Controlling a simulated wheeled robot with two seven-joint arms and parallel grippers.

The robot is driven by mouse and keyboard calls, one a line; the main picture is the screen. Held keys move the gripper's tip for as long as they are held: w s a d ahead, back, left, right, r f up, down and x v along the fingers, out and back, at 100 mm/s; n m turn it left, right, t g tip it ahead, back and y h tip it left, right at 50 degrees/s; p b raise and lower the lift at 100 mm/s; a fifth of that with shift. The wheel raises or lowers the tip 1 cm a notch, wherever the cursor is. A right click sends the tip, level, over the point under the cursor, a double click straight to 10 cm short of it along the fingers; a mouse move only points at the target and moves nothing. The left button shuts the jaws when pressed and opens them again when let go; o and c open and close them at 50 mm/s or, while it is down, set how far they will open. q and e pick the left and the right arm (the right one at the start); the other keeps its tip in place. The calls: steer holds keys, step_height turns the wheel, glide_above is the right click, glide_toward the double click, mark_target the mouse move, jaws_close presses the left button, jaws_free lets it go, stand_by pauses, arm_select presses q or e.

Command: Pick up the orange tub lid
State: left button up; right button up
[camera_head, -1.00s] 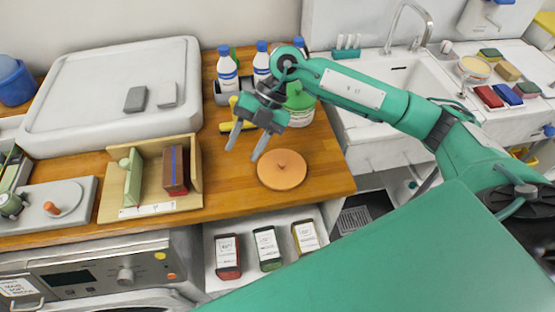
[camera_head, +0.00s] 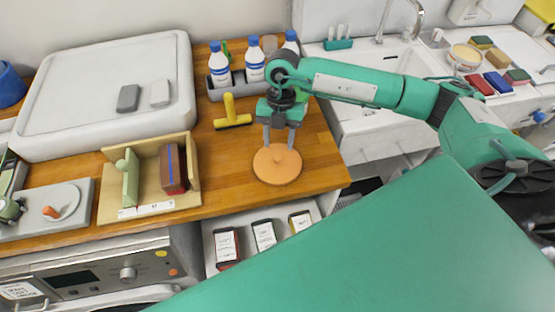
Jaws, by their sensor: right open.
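My right gripper (camera_head: 279,138) points down over the back half of the lid, fingers apart. Nothing is held between the fingers. My left gripper is not in view.
A yellow scraper-like tool (camera_head: 232,113) lies behind the lid, near a caddy of white and blue bottles (camera_head: 219,66). A wooden box (camera_head: 197,181) stands to the left. A sink (camera_head: 372,115) is at right. Counter beside the lid is clear.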

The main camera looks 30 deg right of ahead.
mark_target(278, 158)
steer(key=shift+s+f+p, duration=0.15)
steer(key=shift+f+p, duration=0.15)
steer(key=p+x, duration=0.1)
steer(key=x, duration=0.2)
steer(key=shift+s+a+f+p, duration=0.15)
steer(key=shift+f+p, duration=0.05)
steer(key=shift+p, duration=0.2)
steer(key=shift+f, duration=0.55)
jaws_close()
